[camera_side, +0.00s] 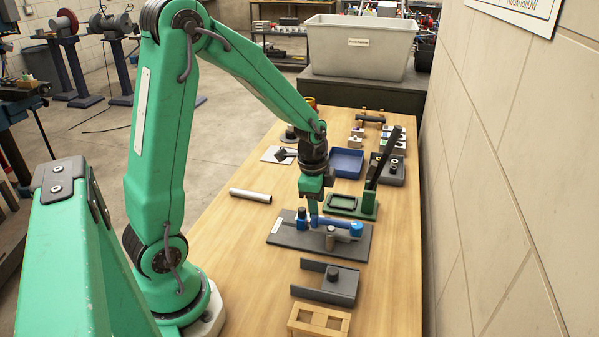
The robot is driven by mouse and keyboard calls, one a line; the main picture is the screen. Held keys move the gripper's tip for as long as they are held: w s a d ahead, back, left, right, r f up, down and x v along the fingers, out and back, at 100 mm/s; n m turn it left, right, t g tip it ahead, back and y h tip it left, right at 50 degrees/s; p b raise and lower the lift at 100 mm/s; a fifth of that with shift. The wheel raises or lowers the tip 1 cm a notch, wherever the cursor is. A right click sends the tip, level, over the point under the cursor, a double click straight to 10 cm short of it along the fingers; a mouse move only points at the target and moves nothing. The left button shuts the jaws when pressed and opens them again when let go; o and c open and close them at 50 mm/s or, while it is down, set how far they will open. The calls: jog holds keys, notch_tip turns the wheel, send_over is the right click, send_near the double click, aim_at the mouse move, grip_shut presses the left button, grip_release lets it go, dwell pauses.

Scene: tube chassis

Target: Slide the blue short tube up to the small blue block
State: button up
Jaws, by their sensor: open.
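A dark grey base plate (285,237) lies on the wooden bench with blue parts on it. A small blue block (302,220) stands toward its left side. A blue short tube (336,223) lies to the right of that block, with a gap that I cannot judge. Another blue piece (356,230) is at the tube's right end. My gripper (314,211) points down over the plate, between the small block and the tube, with its jaws open. Its fingertips are small here, and I cannot tell whether they touch the tube. A grey upright cylinder (330,239) stands in front of the tube.
A grey channel-shaped holder (325,284) and a wooden frame (318,320) lie nearer. A silver tube (250,196) lies to the left. Behind are a green tray with an upright (345,203), a blue tray (347,161) and a grey bin (360,48). A wall runs along the right.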

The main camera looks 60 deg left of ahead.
aim_at(336, 225)
jog(key=shift+w+f, duration=0.15)
jog(key=shift+f, duration=1.15)
jog(key=shift+w+f, duration=0.15)
jog(key=shift+f, duration=1.1)
jog(key=shift+c, duration=0.5)
grip_shut()
